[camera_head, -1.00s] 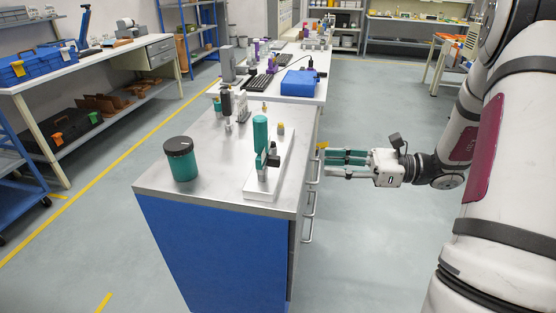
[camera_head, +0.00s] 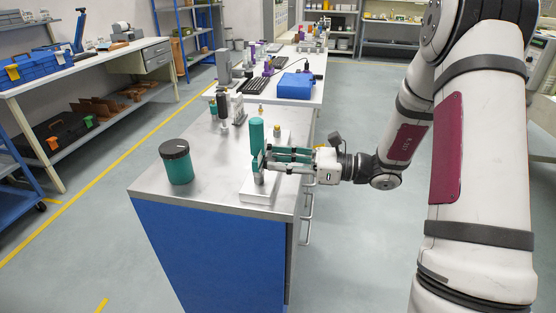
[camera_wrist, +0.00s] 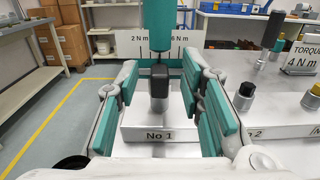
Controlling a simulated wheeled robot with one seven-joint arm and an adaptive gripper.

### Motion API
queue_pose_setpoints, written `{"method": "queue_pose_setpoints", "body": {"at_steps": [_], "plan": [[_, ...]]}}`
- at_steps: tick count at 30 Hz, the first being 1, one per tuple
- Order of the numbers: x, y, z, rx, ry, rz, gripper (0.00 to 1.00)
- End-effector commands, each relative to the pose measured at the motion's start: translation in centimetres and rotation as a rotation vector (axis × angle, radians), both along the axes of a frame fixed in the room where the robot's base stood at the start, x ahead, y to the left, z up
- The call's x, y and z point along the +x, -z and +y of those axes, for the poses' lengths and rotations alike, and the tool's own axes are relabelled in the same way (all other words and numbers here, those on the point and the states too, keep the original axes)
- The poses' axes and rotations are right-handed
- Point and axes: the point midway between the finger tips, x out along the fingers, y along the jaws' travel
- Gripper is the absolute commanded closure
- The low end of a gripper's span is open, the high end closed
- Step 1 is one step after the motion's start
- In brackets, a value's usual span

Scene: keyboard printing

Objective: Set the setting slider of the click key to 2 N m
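In the wrist view the click key is a green upright handle (camera_wrist: 161,25) above a dark block with a grey lower part (camera_wrist: 159,88), which looks like its setting slider. Behind it is a white scale plate (camera_wrist: 184,52) marked "2 N m" at left and "6 N m" at right; the block sits between the marks. The handle hides the plate's middle. The white base reads "No 1" (camera_wrist: 159,135). My gripper (camera_head: 267,160) is open, its green pads (camera_wrist: 160,100) on either side of the block with visible gaps. The green handle also shows in the head view (camera_head: 257,132).
A sign reading "TORQUE 4 N m" (camera_wrist: 302,60) stands at right in the wrist view. Other tools (camera_wrist: 273,32) and a "2" base (camera_wrist: 262,134) are right of the key. A green jar with a black lid (camera_head: 177,162) stands at the bench's left.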

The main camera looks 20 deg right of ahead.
Motion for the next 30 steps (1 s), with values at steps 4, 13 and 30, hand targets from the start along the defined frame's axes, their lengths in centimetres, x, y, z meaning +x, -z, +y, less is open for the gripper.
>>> {"method": "queue_pose_setpoints", "body": {"at_steps": [4, 13, 30], "plan": [[0.4, 0.0, 0.6, 0.000, 0.001, 0.000, 0.65], [0.4, 0.0, 0.7, 0.000, 0.001, 0.000, 0.70], [-1.6, -0.2, 1.8, 0.003, 0.000, 0.003, 1.00]]}}
